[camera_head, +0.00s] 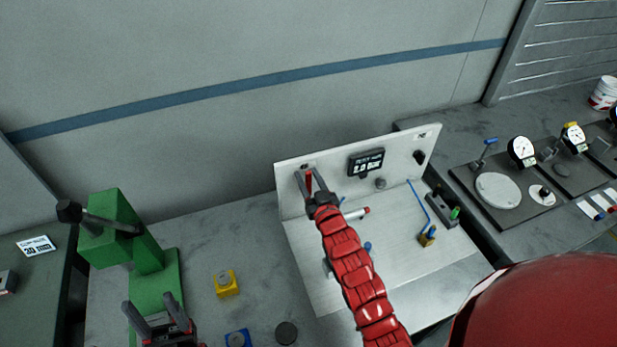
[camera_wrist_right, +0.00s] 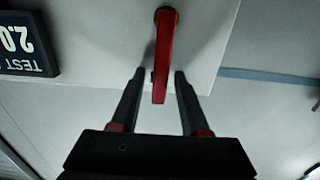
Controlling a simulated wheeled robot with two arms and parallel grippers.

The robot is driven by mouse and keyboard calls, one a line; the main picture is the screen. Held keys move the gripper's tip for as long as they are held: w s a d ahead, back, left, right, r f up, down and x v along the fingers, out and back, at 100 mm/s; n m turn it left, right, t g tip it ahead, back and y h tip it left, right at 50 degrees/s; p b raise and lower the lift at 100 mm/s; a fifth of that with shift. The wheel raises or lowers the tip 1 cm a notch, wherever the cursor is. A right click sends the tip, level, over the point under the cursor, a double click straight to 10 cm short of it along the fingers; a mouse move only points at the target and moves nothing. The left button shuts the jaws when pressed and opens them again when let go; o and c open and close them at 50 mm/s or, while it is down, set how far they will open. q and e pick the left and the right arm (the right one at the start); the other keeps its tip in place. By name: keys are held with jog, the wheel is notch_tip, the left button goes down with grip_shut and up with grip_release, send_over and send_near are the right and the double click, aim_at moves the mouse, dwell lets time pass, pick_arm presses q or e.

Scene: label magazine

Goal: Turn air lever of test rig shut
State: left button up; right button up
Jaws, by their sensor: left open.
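The test rig is a white panel (camera_head: 330,160) with a white base and a dark display (camera_head: 366,162). Its red air lever (camera_head: 309,180) is at the panel's upper left. In the right wrist view the lever (camera_wrist_right: 163,60) extends from a round pivot between the fingers. My right gripper (camera_head: 309,178) is open, with one finger on each side of the lever and visible gaps beside it. In that view the display (camera_wrist_right: 25,45) appears upside down and partly cut off. My left gripper (camera_head: 158,312) is open at the lower left, away from the rig, in front of the green press.
The green press (camera_head: 145,245) with a dark handle stands left. A yellow block (camera_head: 226,283), a blue block (camera_head: 238,338) and a dark disc (camera_head: 286,332) lie on the grey bench. Gauges (camera_head: 522,151) stand right. A blue hose (camera_head: 418,205) crosses the rig's base.

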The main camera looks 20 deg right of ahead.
grip_shut()
dwell(1.2)
